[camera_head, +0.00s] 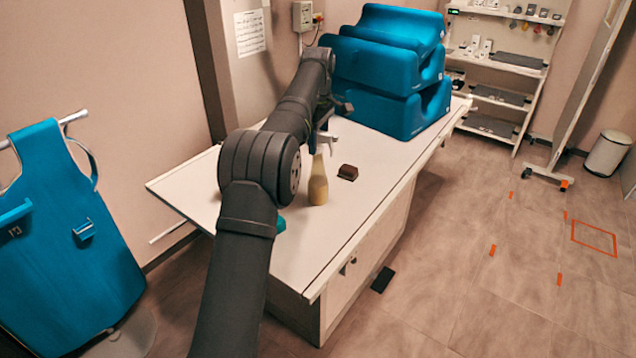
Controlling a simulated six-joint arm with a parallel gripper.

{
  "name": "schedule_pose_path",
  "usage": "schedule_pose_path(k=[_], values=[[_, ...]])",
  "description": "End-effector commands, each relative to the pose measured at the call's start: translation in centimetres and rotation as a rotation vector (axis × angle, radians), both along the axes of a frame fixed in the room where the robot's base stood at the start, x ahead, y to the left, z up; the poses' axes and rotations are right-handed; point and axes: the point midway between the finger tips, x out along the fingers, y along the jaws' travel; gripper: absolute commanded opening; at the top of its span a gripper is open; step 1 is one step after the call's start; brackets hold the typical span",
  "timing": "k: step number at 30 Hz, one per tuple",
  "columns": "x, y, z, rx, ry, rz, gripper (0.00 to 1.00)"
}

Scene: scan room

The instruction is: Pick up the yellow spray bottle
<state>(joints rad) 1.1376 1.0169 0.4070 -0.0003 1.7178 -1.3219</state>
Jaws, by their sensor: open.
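The yellow spray bottle (318,183) stands upright on the white table (372,153), just right of my arm's dark elbow joint. Its body is yellowish and its spray head is pale. My gripper (338,107) is above and slightly behind the bottle's head in the picture, near the blue cushions. The gripper is small in this view and partly hidden by my arm. It looks open and holds nothing that I can see. I cannot tell how far it is from the bottle.
A small dark brown block (348,172) lies right of the bottle. A teal item (280,225) is mostly hidden behind my arm. Stacked blue cushions (390,75) fill the table's far end. A blue apron (70,240) hangs at left. The table's front right is clear.

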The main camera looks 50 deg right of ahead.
Motion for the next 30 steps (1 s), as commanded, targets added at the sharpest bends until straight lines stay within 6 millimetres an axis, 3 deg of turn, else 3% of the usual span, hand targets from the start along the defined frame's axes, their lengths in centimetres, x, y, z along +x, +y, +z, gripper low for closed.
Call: schedule_pose_path(k=[5, 13, 14, 22, 30], values=[[0.0, 0.0, -2.2, 0.001, 0.000, 0.000, 0.55], [0.0, 0.0, -2.5, -0.001, 0.000, 0.000, 0.55], [0.0, 0.0, -2.5, -0.001, 0.000, 0.000, 0.53], [0.0, 0.0, -2.5, -0.001, 0.000, 0.000, 0.00], [0.0, 0.0, -2.5, -0.001, 0.000, 0.000, 0.00]])
